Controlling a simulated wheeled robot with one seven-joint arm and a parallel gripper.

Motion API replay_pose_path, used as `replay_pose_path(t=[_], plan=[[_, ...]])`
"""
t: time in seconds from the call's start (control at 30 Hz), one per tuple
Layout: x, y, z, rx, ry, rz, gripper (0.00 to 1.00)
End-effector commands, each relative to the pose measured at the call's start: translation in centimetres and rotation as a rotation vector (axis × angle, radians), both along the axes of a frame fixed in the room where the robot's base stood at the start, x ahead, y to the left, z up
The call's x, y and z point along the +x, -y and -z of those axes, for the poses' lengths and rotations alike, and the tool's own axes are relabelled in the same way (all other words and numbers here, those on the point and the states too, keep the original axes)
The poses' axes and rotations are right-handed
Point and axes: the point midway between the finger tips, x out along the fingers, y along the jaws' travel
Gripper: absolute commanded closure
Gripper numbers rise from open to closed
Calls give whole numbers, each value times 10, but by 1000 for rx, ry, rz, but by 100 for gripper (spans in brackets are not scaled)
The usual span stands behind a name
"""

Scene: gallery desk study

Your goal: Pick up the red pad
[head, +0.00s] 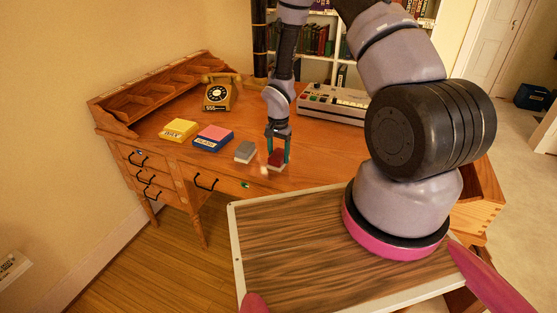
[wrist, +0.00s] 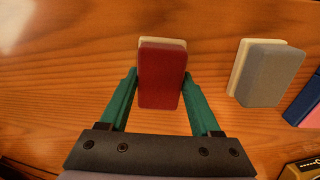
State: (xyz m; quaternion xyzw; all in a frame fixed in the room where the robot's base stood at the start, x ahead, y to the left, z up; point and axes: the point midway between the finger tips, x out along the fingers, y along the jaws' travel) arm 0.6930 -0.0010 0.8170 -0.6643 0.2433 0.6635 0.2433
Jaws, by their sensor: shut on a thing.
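The red pad (head: 275,158) is a small dark red block with a pale layer under it, near the front edge of the desk. It also shows in the wrist view (wrist: 161,75), upright in the middle of the picture. My gripper (head: 278,160) points down over it, with its green fingers on either side of the pad. In the wrist view my gripper (wrist: 161,85) has its fingertips against the pad's two long sides. It is shut on the red pad. Whether the pad touches the desk is hard to tell.
A grey pad (head: 245,151) lies just left of the red one. Blue-pink (head: 212,137) and yellow (head: 179,130) boxes lie farther left. A rotary telephone (head: 221,92) and a grey keyed device (head: 333,102) stand behind. The wooden desk (head: 215,175) has its front edge close by.

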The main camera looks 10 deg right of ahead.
Motion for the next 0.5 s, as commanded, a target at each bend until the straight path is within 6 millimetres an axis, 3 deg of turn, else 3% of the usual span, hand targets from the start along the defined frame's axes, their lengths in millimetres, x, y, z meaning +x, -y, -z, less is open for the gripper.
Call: replay_pose_path(t=[0.27,0.5], plan=[[1,0,-11,0,3,1,92],[1,0,-58,1,5,1,92]])
